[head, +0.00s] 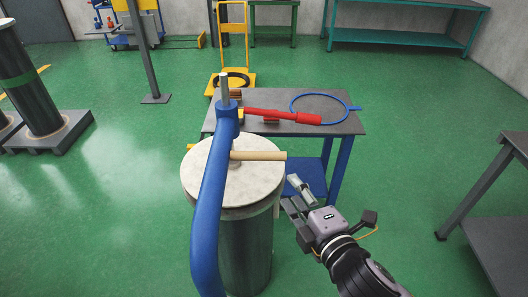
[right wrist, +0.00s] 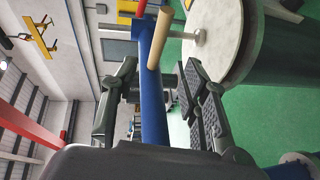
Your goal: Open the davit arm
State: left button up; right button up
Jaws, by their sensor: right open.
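The davit arm (head: 208,205) is a thick blue curved tube that crosses in front of a flanged cylinder (head: 245,245) with a pale round lid (head: 262,180). A pale wooden bar (head: 262,156) sticks out to the right above the lid. My right gripper (head: 294,194) is open and empty, just right of the lid and below the bar's free end. In the right wrist view the blue tube (right wrist: 153,120) shows between the spread fingers (right wrist: 158,88), beyond them, with the wooden bar (right wrist: 164,38) ahead. No contact shows. My left gripper is out of view.
Behind the cylinder stands a small grey table (head: 340,122) with a red-handled tool (head: 295,117) and a blue ring (head: 318,95). A dark bench (head: 490,190) is at the right. Another dark cylinder (head: 30,85) stands at the left. Green floor is free at left front.

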aim_at(268, 159)
jog(key=p+x, duration=0.3)
jog(key=x, duration=1.3)
jog(key=shift+w+a+f, duration=0.15)
jog(key=shift+w+f, duration=0.05)
jog(key=shift+w, duration=0.15)
grip_shut()
